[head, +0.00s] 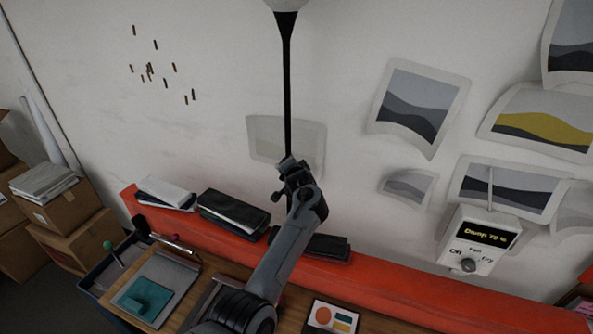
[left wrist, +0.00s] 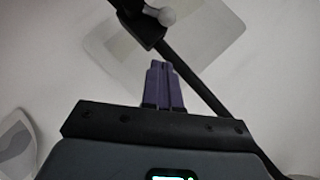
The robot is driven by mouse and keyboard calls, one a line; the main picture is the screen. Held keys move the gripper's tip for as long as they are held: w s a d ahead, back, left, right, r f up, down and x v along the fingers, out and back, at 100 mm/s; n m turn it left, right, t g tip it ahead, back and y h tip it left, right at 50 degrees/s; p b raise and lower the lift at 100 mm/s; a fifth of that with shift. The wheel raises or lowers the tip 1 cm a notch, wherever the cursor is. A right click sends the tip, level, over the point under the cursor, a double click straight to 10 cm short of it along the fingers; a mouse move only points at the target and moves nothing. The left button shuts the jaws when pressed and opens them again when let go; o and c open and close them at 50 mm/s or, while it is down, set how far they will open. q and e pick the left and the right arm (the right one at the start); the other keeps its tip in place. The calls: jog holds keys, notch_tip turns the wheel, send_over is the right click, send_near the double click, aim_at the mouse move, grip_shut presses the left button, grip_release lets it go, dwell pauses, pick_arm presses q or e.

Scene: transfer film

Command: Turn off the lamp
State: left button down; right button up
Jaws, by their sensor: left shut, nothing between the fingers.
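The lamp has a pale shade (head: 287,4), cut off by the top edge of the head view, and a thin black pole (head: 287,80) in front of the white wall. I cannot tell whether it is lit. In the left wrist view the pole (left wrist: 200,85) runs diagonally and carries a dark switch housing (left wrist: 138,22) with a pale round knob (left wrist: 166,16). My left gripper (head: 290,168) is at the pole's lower visible part, which it partly hides. Its purple fingers (left wrist: 163,66) are shut and empty, just below the housing in that picture; contact cannot be told. My right gripper is not in view.
An orange shelf edge (head: 400,283) runs along the wall, with dark boxes (head: 233,214) on it. A wall control unit (head: 478,243) is at right. Paper prints (head: 418,100) hang on the wall. Cardboard boxes (head: 66,215) stand at left. The wall beside the upper pole is clear.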

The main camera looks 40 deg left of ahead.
pick_arm(q)
jog(key=b+v, duration=0.1)
jog(key=v, duration=0.7)
jog(key=shift+s+f, duration=0.15)
